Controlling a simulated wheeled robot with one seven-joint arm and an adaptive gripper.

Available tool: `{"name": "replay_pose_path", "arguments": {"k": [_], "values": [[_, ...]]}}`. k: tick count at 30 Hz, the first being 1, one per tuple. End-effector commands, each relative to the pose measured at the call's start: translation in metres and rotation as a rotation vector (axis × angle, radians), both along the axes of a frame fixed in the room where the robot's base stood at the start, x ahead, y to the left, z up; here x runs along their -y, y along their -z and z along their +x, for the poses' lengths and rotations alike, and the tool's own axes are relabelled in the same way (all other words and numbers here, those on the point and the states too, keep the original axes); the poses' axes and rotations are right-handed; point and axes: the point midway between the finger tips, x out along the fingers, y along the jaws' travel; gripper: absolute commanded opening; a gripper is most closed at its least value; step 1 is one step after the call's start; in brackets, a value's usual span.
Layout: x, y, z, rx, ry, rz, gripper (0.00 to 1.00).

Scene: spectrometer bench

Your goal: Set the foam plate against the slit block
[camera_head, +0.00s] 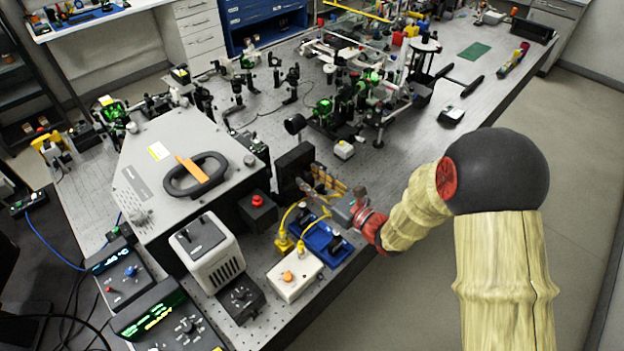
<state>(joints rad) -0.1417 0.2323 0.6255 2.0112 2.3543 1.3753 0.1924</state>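My gripper (322,190) is low over the bench's near right edge, at the end of my arm, which comes in from the right. It is small in this view, and its fingers blend with the clutter around them, so I cannot tell whether it is open or holds anything. A black upright block (293,166) stands just left of and behind the fingers, beside the large grey housing. It may be the slit block, but no slit shows. I cannot pick out the foam plate with certainty. Small yellow-orange parts show beside the fingers.
A grey housing (150,165) with a black handle fills the left. Optical mounts crowd the bench behind. Free bench surface lies around the green mat (474,51).

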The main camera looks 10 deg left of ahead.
Motion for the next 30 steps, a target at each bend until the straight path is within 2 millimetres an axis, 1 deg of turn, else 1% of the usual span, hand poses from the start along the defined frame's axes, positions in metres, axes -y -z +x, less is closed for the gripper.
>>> {"name": "replay_pose_path", "arguments": {"k": [6, 10, 14, 21, 25, 30], "values": [[0.001, 0.000, 0.000, 0.000, 0.001, 0.000, 0.34], [0.009, 0.000, -0.005, 0.000, 0.004, 0.000, 0.34], [0.027, -0.001, -0.018, 0.000, 0.006, 0.000, 0.34], [0.066, 0.000, -0.049, 0.000, 0.006, 0.000, 0.34], [0.082, 0.000, -0.061, 0.001, 0.005, -0.001, 0.34], [0.092, 0.000, -0.071, 0.000, 0.002, 0.000, 0.34]]}}
